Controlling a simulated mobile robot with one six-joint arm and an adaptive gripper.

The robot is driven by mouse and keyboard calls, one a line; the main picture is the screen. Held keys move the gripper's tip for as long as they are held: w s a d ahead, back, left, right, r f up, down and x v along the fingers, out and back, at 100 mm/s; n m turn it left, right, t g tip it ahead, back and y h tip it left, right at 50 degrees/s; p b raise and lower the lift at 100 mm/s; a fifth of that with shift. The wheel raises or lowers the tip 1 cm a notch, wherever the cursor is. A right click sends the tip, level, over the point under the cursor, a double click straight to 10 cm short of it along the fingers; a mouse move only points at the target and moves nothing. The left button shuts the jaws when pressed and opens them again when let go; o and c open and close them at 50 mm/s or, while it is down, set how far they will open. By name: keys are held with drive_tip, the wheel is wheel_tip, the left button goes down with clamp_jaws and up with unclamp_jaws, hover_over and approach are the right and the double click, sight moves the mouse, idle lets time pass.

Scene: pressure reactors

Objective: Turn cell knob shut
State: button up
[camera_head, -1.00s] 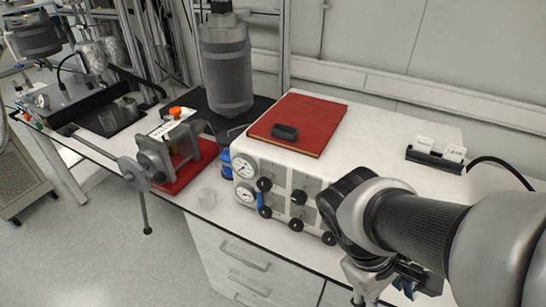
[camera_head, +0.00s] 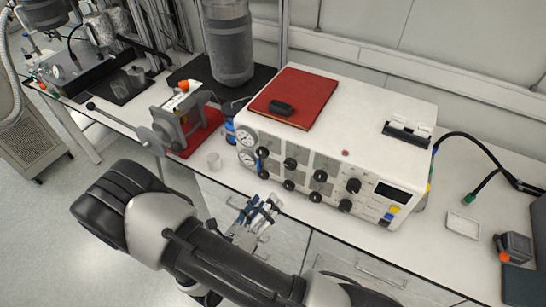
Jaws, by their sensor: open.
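A white control box (camera_head: 375,118) stands on the bench, with gauges, a display and several black knobs on its front panel. Upper knobs include one at left (camera_head: 290,163), one in the middle (camera_head: 320,176) and one at right (camera_head: 353,185); others sit in a lower row. The labels are too small to read, so I cannot tell which knob is the cell knob. My gripper (camera_head: 264,208) is open, in front of and below the panel, apart from the knobs. My arm covers part of the drawers.
A red book (camera_head: 305,92) with a black object (camera_head: 281,108) lies on the box. A grey cylinder (camera_head: 229,45) stands behind. Floor at lower left is clear.

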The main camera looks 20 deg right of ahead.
sight(289, 166)
drive_tip(key=shift+n, duration=0.4)
drive_tip(key=x, duration=1.1)
drive_tip(key=w+x, duration=0.1)
drive_tip(key=x, duration=0.5)
drive_tip(key=shift+a+f, duration=0.3)
drive_tip(key=shift+a, duration=0.05)
drive_tip(key=shift+c, duration=0.2)
drive_tip(key=c, duration=1)
drive_tip(key=shift+c, duration=0.2)
